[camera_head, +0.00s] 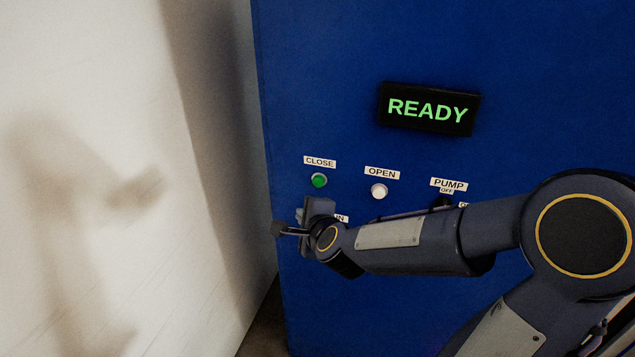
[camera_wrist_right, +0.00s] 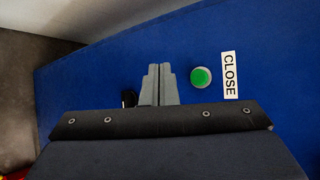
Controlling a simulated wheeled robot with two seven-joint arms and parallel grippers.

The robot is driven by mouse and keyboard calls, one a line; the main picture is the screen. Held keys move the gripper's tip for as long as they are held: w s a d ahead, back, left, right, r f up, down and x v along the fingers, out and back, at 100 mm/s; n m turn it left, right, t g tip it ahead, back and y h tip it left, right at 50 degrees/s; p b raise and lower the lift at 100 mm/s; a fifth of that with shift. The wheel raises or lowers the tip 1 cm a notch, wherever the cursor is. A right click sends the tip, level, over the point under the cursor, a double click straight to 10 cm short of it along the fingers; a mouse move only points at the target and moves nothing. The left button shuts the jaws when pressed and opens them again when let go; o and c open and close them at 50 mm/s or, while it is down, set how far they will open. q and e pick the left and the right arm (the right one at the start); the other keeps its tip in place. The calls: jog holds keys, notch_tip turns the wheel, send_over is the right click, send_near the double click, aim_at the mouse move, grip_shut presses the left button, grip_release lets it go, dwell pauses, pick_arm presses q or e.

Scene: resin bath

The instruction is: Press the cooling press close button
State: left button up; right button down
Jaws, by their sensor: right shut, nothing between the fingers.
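The close button (camera_head: 319,181) is a round green button in a pale ring on the blue panel, under a white CLOSE label (camera_head: 319,162). In the right wrist view the green button (camera_wrist_right: 201,77) is just right of my right gripper's fingertips (camera_wrist_right: 153,72), with the CLOSE label (camera_wrist_right: 230,75) beyond it. My right gripper (camera_head: 290,230) is shut and empty. In the head view it is below and a little left of the button. The fingers do not appear to cover the button. My left gripper is not in view.
The blue panel (camera_head: 330,60) also carries a white OPEN button (camera_head: 379,191), a PUMP switch (camera_head: 443,202) partly hidden by my arm, and a black display (camera_head: 428,109) reading READY in green. A pale wall (camera_head: 90,90) with shadows stands left of the panel.

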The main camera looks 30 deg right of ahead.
aim_at(319, 181)
jog(key=w+d+b, duration=0.3)
jog(key=w+d, duration=0.2)
jog(key=d, duration=0.1)
jog(key=shift+w+d+b, duration=0.3)
jog(key=shift+w+d, duration=0.05)
dwell(0.4)
jog(key=shift+w+d, duration=0.1)
dwell(1.6)
jog(key=shift+w+d, duration=0.2)
